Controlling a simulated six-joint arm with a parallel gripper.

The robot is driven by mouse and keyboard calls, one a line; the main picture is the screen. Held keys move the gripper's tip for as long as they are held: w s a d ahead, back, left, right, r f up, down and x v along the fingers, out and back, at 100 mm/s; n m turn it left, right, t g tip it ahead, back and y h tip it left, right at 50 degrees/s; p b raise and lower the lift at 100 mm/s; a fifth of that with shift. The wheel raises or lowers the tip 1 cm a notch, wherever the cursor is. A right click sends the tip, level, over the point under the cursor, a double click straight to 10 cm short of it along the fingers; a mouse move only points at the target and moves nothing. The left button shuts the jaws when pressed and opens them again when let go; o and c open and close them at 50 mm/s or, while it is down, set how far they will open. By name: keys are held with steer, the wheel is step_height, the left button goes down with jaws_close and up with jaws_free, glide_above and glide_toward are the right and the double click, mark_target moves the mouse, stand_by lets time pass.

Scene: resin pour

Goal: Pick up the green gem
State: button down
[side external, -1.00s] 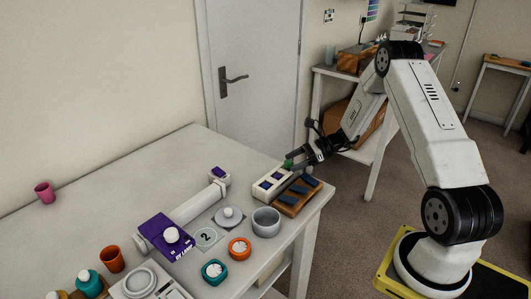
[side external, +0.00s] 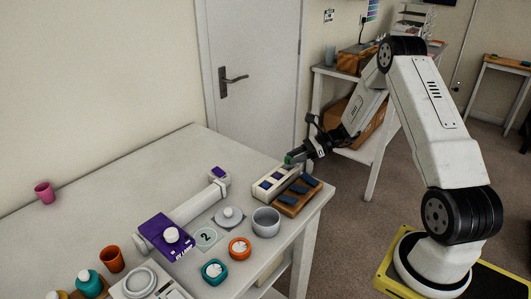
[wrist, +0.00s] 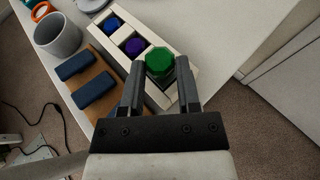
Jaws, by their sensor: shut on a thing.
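The green gem (wrist: 159,61) is a faceted green piece between the two fingertips of my gripper (wrist: 160,72) in the wrist view. My gripper is shut on it. In the side view the gem (side external: 288,159) shows as a small green spot at the tip of my gripper (side external: 292,158), at the far end of the white gem tray (side external: 262,193). I cannot tell how far the gem is above the tray. A blue gem (wrist: 113,24) and a purple gem (wrist: 134,46) sit in the tray's other compartments.
A wooden board with dark blue blocks (wrist: 76,66) lies beside the tray. The table edge (side external: 328,194) is close to the tray.

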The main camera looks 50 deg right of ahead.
steer(key=s+a+r, duration=0.5)
steer(key=s+r, duration=0.6)
steer(key=s, duration=0.2)
steer(key=shift+r, duration=0.25)
stand_by(0.5)
